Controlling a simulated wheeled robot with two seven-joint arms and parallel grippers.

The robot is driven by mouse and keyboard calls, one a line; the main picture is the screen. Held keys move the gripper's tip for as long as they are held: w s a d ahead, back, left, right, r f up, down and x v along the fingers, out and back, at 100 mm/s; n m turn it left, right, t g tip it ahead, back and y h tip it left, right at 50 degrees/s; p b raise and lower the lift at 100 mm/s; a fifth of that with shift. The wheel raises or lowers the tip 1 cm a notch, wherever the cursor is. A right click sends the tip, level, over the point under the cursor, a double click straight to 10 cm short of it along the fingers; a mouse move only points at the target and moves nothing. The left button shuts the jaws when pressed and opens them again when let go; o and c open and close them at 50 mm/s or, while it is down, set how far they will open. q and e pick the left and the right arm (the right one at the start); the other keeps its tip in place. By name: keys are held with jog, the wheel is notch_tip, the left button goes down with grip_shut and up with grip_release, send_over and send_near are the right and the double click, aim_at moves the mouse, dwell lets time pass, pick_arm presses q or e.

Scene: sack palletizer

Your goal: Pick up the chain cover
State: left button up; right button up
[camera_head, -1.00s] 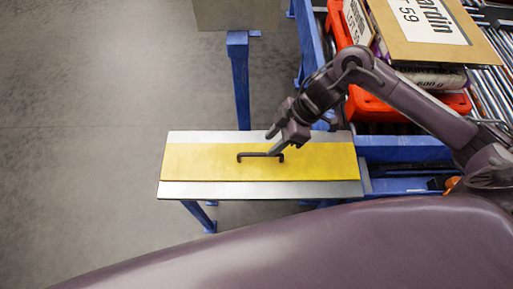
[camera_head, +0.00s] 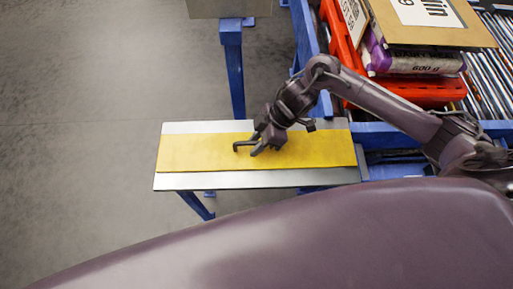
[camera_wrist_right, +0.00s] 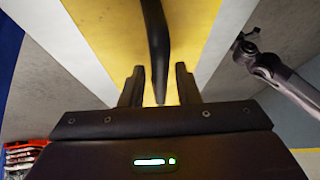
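The chain cover (camera_head: 310,151) is a flat yellow plate with a dark bar handle (camera_head: 242,145), lying on a grey metal stand. My right gripper (camera_head: 262,147) is low over it, at the handle's right part, which it partly hides. In the right wrist view the handle (camera_wrist_right: 156,35) runs between the two fingers of my right gripper (camera_wrist_right: 159,72). The fingers are apart, with a gap on each side of the bar. A dark jointed arm, seemingly my left, shows at the right of that view; its gripper (camera_wrist_right: 245,43) is too small to read.
The grey stand (camera_head: 260,180) has blue legs. To the right, a blue conveyor frame (camera_head: 385,133) with metal rollers adjoins it. The floor at left is clear.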

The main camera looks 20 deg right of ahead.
grip_shut()
jog(key=shift+r, duration=0.1)
jog(key=shift+w, duration=0.1)
